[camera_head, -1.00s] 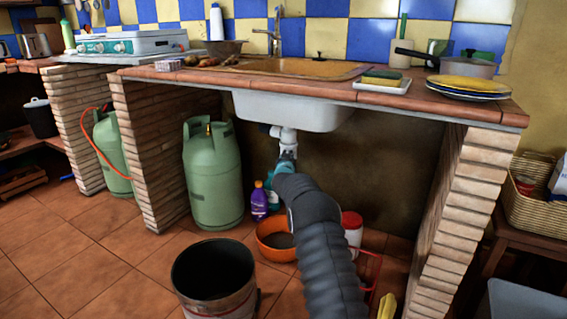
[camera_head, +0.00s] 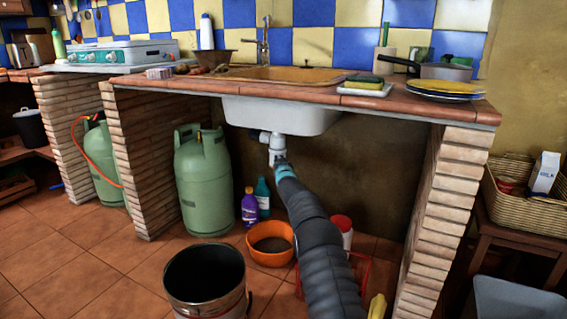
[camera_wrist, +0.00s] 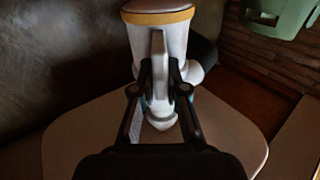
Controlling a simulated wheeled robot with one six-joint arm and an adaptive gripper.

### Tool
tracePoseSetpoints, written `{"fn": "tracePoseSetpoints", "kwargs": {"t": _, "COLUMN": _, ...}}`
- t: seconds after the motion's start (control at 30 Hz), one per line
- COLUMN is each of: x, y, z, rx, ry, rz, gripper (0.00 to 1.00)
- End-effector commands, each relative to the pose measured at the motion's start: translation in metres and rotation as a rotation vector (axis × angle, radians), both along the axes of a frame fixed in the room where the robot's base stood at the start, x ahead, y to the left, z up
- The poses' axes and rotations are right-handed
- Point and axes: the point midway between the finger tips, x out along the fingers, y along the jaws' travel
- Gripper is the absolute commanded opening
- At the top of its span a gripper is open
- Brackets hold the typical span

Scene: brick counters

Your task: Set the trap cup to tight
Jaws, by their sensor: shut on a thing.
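The white trap (camera_head: 276,148) hangs under the sink basin (camera_head: 285,115). In the wrist view the trap cup (camera_wrist: 143,40) is a white cylinder with a yellow-brown rim and an upright fin (camera_wrist: 158,62) on its side. My gripper (camera_head: 280,164) reaches up to the trap from the front right. In the wrist view its two dark fingers (camera_wrist: 160,80) are closed on either side of the fin. My gripper hides part of the cup's lower side. Any tightness mark on the cup is too small to tell.
A green gas bottle (camera_head: 203,185) stands left under the counter. Purple (camera_head: 250,207) and teal (camera_head: 263,196) bottles, an orange bowl (camera_head: 268,256) and a red-lidded container (camera_head: 343,228) are on the floor beneath. A dark bucket (camera_head: 188,306) stands in front. Brick piers bound both sides.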

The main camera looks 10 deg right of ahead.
Motion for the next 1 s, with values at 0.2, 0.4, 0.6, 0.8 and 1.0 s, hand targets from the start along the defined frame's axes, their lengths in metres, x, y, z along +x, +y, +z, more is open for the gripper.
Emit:
{"fn": "tracePoseSetpoints", "kwargs": {"t": 0.2, "x": 0.0, "y": 0.001, "z": -0.002, "rx": 0.0, "ry": 0.004, "rz": 0.001, "gripper": 0.0}}
{"fn": "tracePoseSetpoints", "kwargs": {"t": 0.4, "x": 0.0, "y": -0.001, "z": -0.002, "rx": 0.0, "ry": 0.004, "rz": -0.001, "gripper": 0.38}}
{"fn": "tracePoseSetpoints", "kwargs": {"t": 0.6, "x": 0.0, "y": -0.002, "z": -0.002, "rx": 0.0, "ry": 0.003, "rz": -0.002, "gripper": 0.38}}
{"fn": "tracePoseSetpoints", "kwargs": {"t": 0.8, "x": -0.006, "y": 0.0, "z": -0.001, "rx": 0.0, "ry": 0.003, "rz": -0.001, "gripper": 0.38}}
{"fn": "tracePoseSetpoints", "kwargs": {"t": 1.0, "x": -0.021, "y": 0.002, "z": 0.0, "rx": 0.0, "ry": 0.004, "rz": -0.001, "gripper": 0.38}}
